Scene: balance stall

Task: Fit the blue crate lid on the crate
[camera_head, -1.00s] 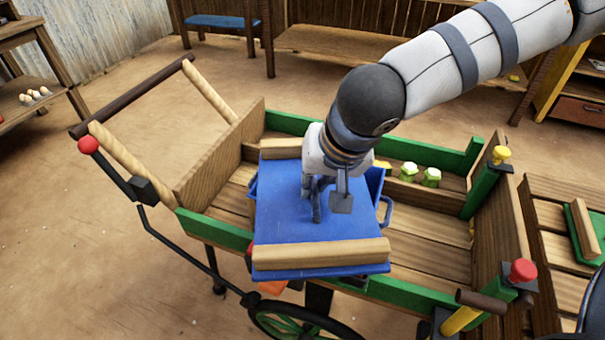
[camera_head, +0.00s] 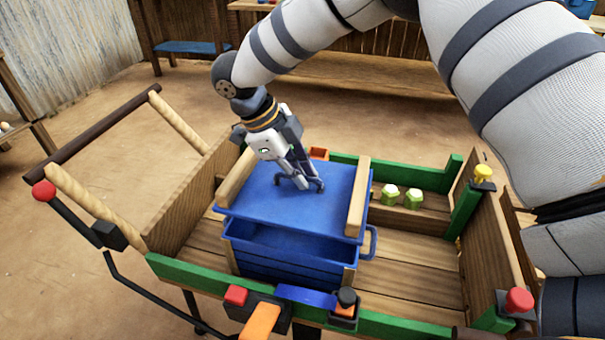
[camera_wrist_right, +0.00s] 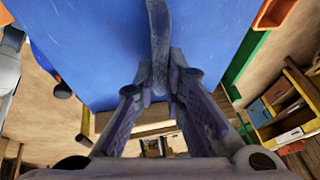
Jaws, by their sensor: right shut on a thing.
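The blue crate lid (camera_head: 270,206) has a wooden batten along its left and right edges. My right gripper (camera_head: 302,184) is shut on a grip at the middle of its top. In the right wrist view the fingers (camera_wrist_right: 157,90) close around a thin grey-blue grip on the blue lid (camera_wrist_right: 85,45). The blue crate (camera_head: 290,262) stands in the wooden cart. The lid is over the crate's back part, set back from its front rim, and the dark inside shows at the front. Whether the lid touches the rim is unclear. My left gripper is out of view.
The cart (camera_head: 410,265) has green rails and a bare plank floor right of the crate. Two green-white items (camera_head: 401,196) sit at its back. A red block (camera_head: 236,295) and an orange part (camera_head: 260,322) are at the front edge.

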